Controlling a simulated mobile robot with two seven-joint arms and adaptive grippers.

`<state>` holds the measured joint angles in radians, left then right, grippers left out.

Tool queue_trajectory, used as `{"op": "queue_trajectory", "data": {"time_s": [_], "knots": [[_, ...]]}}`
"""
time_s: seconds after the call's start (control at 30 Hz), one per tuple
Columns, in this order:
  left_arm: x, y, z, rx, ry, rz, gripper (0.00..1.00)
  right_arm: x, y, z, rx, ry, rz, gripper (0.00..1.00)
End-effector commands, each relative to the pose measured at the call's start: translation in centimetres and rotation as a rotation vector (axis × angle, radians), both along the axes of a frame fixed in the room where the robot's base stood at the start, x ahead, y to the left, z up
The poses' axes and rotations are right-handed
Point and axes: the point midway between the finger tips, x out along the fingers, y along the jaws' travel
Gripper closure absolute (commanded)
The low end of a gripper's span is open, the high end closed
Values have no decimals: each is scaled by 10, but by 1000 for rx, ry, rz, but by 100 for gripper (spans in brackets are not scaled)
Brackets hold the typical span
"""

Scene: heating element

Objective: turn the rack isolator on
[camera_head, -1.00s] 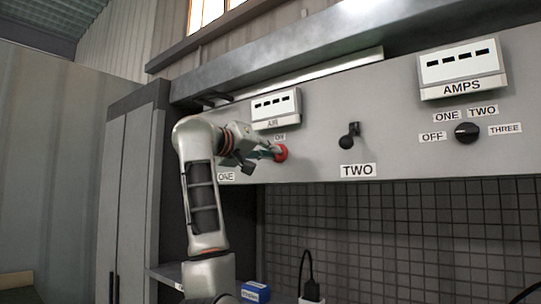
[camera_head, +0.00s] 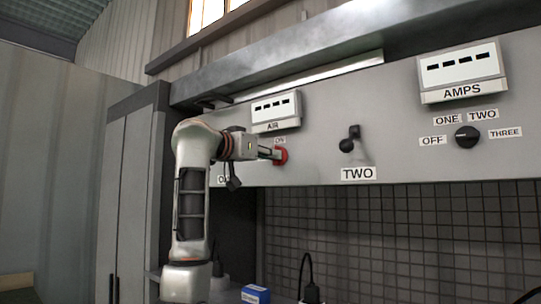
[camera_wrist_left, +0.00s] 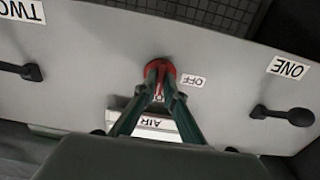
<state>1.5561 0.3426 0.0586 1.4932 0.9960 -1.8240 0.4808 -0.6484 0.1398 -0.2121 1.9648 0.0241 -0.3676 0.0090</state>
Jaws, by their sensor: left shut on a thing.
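The rack isolator, a red round knob (camera_head: 281,156), sits on the grey panel (camera_head: 320,120) below the AIR display (camera_head: 275,111). An ON label (camera_head: 280,141) shows just above it. In the wrist view, which is upside down, an OFF label (camera_wrist_left: 192,81) lies beside the red knob (camera_wrist_left: 160,64). My left gripper (camera_head: 272,154) reaches the knob from the left. Its two green fingers (camera_wrist_left: 160,74) converge and are shut on the knob, hiding its middle and part of the ON label. Which label the knob points to cannot be told. My right gripper is out of view.
A black lever (camera_head: 350,139) above the TWO label and another black lever (camera_wrist_left: 282,115) near the ONE label stick out from the panel. The AMPS display (camera_head: 461,70) and its black dial (camera_head: 466,138) are at the right. A blue box (camera_head: 256,294) stands below.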

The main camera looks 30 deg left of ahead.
Motion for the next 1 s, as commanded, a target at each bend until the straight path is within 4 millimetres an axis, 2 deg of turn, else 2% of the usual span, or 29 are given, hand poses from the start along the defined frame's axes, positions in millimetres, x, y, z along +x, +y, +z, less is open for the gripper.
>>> {"op": "queue_trajectory", "data": {"time_s": [0.43, 0.47, 0.5, 0.87, 1.0], "knots": [[0, 0, -1, 12, 1, 1, 100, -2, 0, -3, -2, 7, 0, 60], [0, 0, -1, 12, 1, 1, 83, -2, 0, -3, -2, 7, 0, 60], [0, 0, -1, 12, 1, 1, 74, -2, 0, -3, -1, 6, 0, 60], [-1, 0, 0, 9, -1, 0, 74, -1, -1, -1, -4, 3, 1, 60], [-13, 1, 1, 10, -3, 0, 74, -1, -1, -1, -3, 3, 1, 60]]}}
